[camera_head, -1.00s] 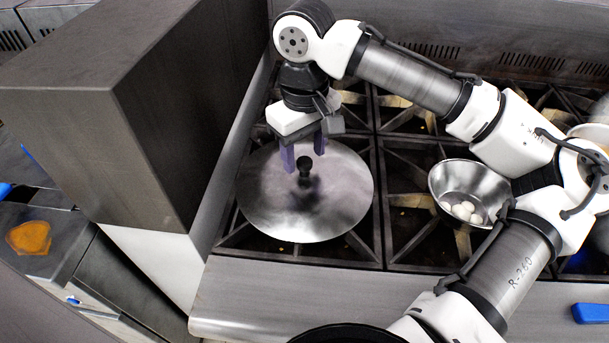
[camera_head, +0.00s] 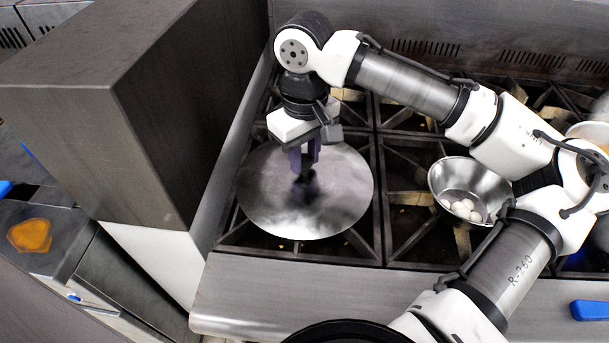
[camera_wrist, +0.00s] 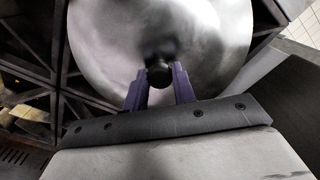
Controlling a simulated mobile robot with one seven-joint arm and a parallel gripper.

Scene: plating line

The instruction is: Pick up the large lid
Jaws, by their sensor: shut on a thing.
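The large lid (camera_head: 265,197) is a round, shiny metal disc lying on the stove grate at the left burner. Its black knob stands at its centre, mostly hidden by my fingers in the head view. My gripper (camera_head: 304,165) points down over the middle of the lid, its purple fingers shut on the knob. In the wrist view the lid (camera_wrist: 215,35) fills the upper middle, and the knob (camera_wrist: 159,73) sits between the fingertips of my gripper (camera_wrist: 160,82).
A metal bowl (camera_head: 446,179) with several white eggs stands on the grate to the right. A tall dark metal cabinet (camera_head: 150,120) rises close on the left. A blue object (camera_head: 591,311) lies at the lower right.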

